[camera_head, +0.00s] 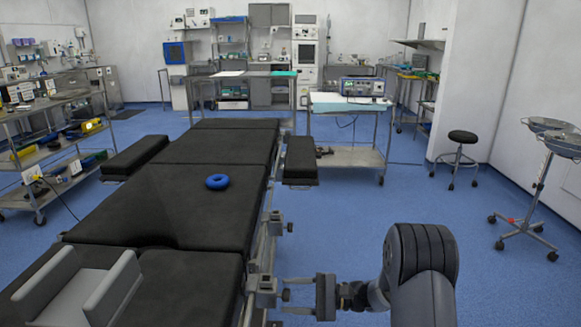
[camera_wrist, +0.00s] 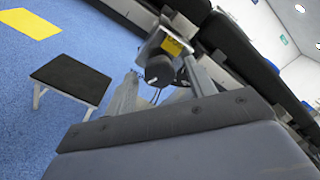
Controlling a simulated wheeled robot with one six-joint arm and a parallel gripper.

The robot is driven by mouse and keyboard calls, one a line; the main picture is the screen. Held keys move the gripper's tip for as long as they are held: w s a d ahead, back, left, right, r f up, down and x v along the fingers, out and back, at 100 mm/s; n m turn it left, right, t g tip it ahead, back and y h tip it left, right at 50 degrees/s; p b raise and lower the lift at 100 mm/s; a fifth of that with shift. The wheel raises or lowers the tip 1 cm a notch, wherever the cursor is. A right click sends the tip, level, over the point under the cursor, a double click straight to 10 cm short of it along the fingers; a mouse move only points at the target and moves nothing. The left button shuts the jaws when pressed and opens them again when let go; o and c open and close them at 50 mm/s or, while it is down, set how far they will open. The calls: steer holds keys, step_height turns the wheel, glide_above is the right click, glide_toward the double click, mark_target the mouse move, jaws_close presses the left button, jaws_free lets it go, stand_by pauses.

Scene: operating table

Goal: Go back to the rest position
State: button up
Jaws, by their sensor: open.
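My gripper (camera_head: 284,295) is at the lower middle of the head view, beside the right edge of the operating table (camera_head: 210,200). Its two fingers point left and are spread apart. A small dark knob of a rail clamp (camera_head: 266,291) shows between or just beyond the fingertips. In the wrist view, my open gripper (camera_wrist: 163,82) faces the clamp's black round knob (camera_wrist: 158,70), which appears between the fingers. I cannot tell whether they touch it. My arm comes in from the lower right. The gripper holds nothing that I can see.
A blue ring (camera_head: 217,182) lies on the black table padding. A grey padded support (camera_head: 75,290) is at the near left. A side rail with clamps runs along the table. A black step stool (camera_wrist: 70,78) stands on the floor. Blue floor (camera_head: 380,210) is open to the right.

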steer(key=shift+r+n+b, duration=0.1)
steer(key=shift+n+b, duration=4.05)
steer(key=shift+n, duration=1.95)
